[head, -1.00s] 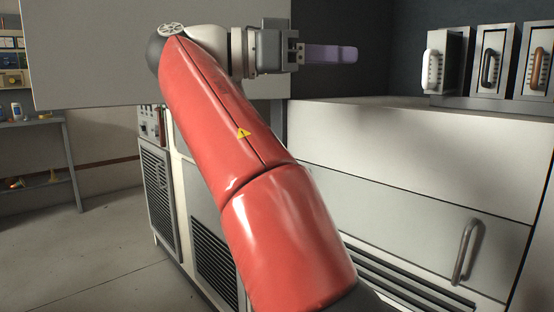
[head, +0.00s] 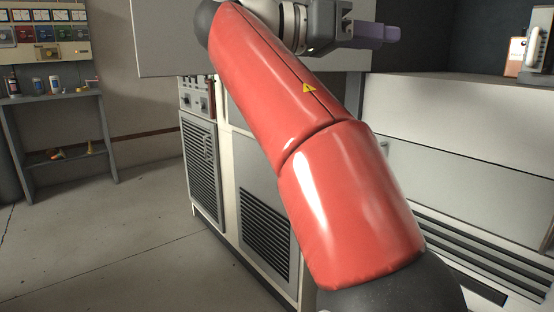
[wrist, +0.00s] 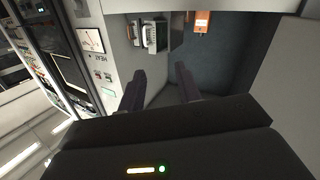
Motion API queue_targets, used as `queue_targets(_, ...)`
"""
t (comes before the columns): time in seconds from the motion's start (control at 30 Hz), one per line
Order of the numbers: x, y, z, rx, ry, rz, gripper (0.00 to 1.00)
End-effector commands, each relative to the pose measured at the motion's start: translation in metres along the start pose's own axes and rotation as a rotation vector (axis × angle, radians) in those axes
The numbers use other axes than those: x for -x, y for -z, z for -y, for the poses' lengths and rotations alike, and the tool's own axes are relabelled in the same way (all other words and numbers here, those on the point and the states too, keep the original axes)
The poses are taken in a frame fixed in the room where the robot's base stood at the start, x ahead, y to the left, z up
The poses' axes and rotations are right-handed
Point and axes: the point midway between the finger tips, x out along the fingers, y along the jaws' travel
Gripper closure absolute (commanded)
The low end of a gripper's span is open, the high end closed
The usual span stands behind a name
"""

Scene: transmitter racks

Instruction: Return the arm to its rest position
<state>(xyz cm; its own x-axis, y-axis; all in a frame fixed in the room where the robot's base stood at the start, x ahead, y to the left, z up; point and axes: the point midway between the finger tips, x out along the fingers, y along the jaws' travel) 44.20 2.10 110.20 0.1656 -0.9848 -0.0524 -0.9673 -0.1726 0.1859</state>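My red arm stretches up across the head view and ends in my gripper (head: 378,33) at the top. The gripper's purple fingers point right, in front of the dark recess of the cabinet. In the wrist view my gripper (wrist: 159,70) has its two dark fingers spread apart. Nothing shows between the fingers, and they appear clear of the recess walls.
The white cabinet (head: 440,115) fills the right side, its recess holding handled modules (head: 536,52). An orange tag (wrist: 202,22) hangs in the recess. A grey panel (head: 165,40) stands behind my arm. A workbench (head: 50,97) stands far left; the left floor is clear.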

Motion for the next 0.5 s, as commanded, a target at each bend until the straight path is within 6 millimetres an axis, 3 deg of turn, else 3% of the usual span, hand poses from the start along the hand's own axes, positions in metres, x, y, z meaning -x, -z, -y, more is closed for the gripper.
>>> queue_targets(0.27,-0.048,-0.030,0.015,0.259,0.159,0.087,0.66)
queue_targets(0.37,-0.067,-0.054,0.019,0.378,0.251,0.137,0.66)
queue_targets(0.5,-0.091,-0.113,0.015,0.572,0.441,0.244,0.66)
